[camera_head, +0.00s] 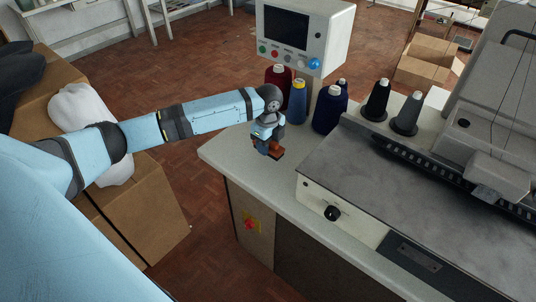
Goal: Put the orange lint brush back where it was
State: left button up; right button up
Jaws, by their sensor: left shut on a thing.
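My left arm reaches in from the left, and my left gripper (267,146) is over the left end of the pale worktop (225,152). It is shut on the orange lint brush (274,153), whose orange-brown part shows just below the fingers. Most of the brush is hidden by the gripper. I cannot tell whether the brush touches the worktop or hangs just above it. My right gripper is not in view.
Several thread cones, red (279,76), blue (297,101), navy (330,109) and black (377,100), stand behind and right of the gripper. A control panel (303,36) rises above them. The sewing machine bed (400,170) fills the right. Cardboard boxes (150,205) stand left.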

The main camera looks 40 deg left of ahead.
aim_at(268, 160)
pick_arm(q)
notch_tip(268, 160, down, 4)
jog(key=shift+r, duration=0.25)
jog(key=shift+f, duration=0.3)
jog(key=shift+f, duration=0.1)
jog(key=o, duration=0.9)
notch_tip(268, 160, up, 12)
jog(key=shift+r+p, duration=0.1)
jog(key=shift+p, duration=0.45)
